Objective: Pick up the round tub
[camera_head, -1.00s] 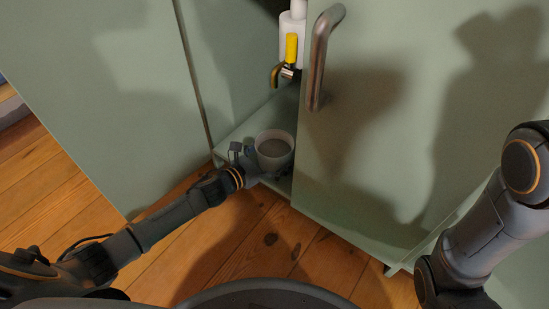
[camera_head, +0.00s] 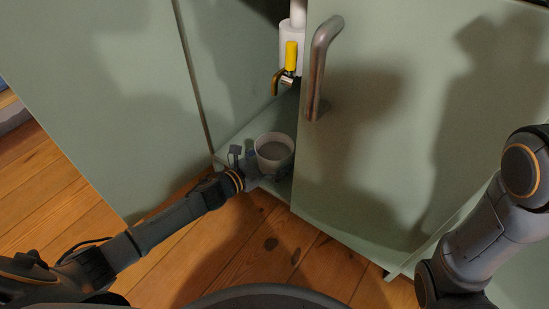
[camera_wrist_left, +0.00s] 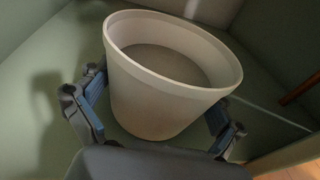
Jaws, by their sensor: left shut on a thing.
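The round tub (camera_head: 274,152) is a pale grey, open-topped cup shape at the front of the cabinet's bottom shelf. In the left wrist view the tub (camera_wrist_left: 160,88) fills the middle, slightly tilted in the picture, with a grey inside. My left gripper (camera_head: 262,165) reaches in from the left at the shelf's front edge. In the left wrist view its blue-padded fingers (camera_wrist_left: 152,122) stand on either side of the tub, shut on it. I cannot tell whether the tub's base touches the shelf. My right gripper is not in view; only my right arm shows.
The green cabinet door (camera_head: 400,130) with a metal handle (camera_head: 318,65) stands right of the tub. Behind, a white pipe (camera_head: 292,36) carries a yellow-handled valve (camera_head: 290,58). Another green panel (camera_head: 90,90) lies to the left. Wooden floor (camera_head: 260,245) in front is clear.

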